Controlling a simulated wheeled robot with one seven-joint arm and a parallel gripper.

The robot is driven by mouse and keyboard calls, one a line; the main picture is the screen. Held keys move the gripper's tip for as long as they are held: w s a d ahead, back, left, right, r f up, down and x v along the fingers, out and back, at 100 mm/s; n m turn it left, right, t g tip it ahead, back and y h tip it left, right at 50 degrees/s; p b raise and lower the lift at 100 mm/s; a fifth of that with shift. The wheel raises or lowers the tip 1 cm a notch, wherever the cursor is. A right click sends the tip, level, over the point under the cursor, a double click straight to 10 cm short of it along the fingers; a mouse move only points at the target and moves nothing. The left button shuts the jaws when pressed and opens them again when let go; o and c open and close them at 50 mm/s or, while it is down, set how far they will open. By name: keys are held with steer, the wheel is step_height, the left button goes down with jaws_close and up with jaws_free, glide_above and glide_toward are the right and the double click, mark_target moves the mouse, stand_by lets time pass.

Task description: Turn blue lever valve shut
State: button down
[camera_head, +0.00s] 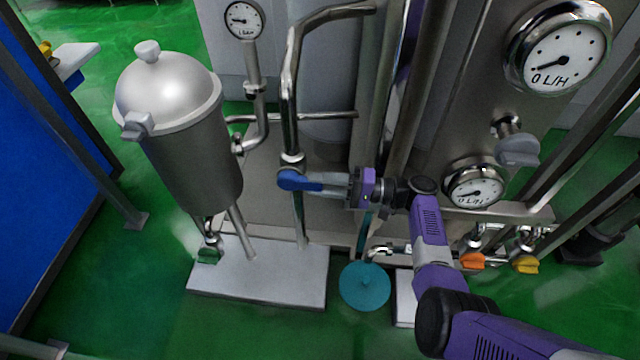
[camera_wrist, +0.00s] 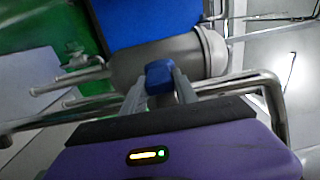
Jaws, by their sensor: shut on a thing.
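The blue lever valve (camera_head: 291,180) sits on a vertical steel pipe in the middle of the head view. Its blue handle points left, roughly level. My gripper (camera_head: 318,184) reaches it from the right and its fingers meet the handle. In the wrist view, the blue handle (camera_wrist: 160,78) sits between my two grey fingertips (camera_wrist: 158,88), which are closed on it. The valve body is mostly hidden behind the handle and the fingers.
A steel tank with a domed lid (camera_head: 180,120) stands left of the valve. Orange (camera_head: 472,261) and yellow (camera_head: 525,264) handles are low right. A teal disc (camera_head: 364,286) lies below. Green floor is open at front left.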

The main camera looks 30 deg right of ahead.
steer(key=c, duration=1)
jaws_free()
steer(key=shift+f, duration=0.15)
steer(key=shift+o, duration=0.2)
steer(key=shift+r, duration=0.2)
step_height(320, 180, up, 20)
steer(key=p, duration=0.5)
steer(key=shift+f, duration=0.15)
